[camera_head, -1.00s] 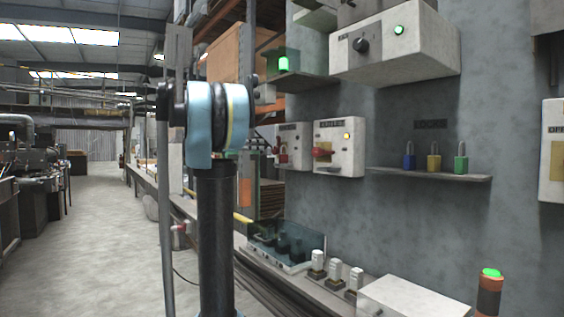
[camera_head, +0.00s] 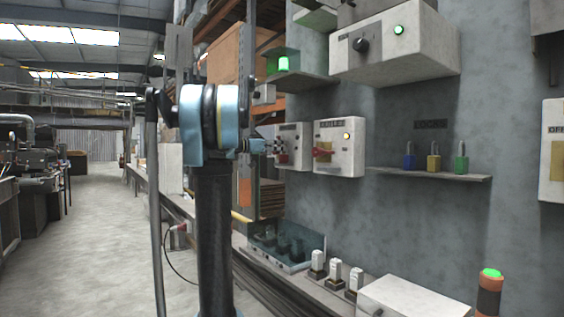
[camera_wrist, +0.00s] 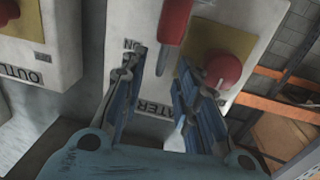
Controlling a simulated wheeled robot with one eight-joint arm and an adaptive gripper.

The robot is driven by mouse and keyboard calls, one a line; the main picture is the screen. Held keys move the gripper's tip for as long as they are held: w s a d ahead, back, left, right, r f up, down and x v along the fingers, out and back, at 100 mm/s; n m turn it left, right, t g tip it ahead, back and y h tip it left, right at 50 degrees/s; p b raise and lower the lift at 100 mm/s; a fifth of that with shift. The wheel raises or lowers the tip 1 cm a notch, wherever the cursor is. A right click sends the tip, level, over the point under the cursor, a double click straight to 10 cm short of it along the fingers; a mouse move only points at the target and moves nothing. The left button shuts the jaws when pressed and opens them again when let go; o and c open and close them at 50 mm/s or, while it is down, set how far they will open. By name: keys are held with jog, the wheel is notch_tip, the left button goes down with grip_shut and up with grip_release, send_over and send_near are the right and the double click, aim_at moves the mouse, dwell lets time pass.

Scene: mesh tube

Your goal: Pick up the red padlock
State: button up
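My gripper (camera_wrist: 158,78) is open in the wrist view, its two blue-and-grey fingers apart in front of a white box (camera_wrist: 119,50) lettered WATER, which appears upside down. Beyond the fingertips is a long red piece (camera_wrist: 175,20) with a grey end, cut off by the top edge. It may be the red padlock, but I cannot tell for sure. A round red knob (camera_wrist: 222,70) on a yellow plate is beside it.
A second wall box (camera_head: 352,160) with a red lever is close at the right. A shelf (camera_head: 430,174) holds blue (camera_head: 409,161), yellow (camera_head: 433,163) and green (camera_head: 461,165) padlocks. A bench with a tray (camera_head: 275,263) and white blocks runs below. The aisle at left is clear.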

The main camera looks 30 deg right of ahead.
jog(key=shift+d, duration=1.2)
grip_shut()
jog(key=shift+a+r, duration=0.1)
jog(key=shift+r, duration=0.05)
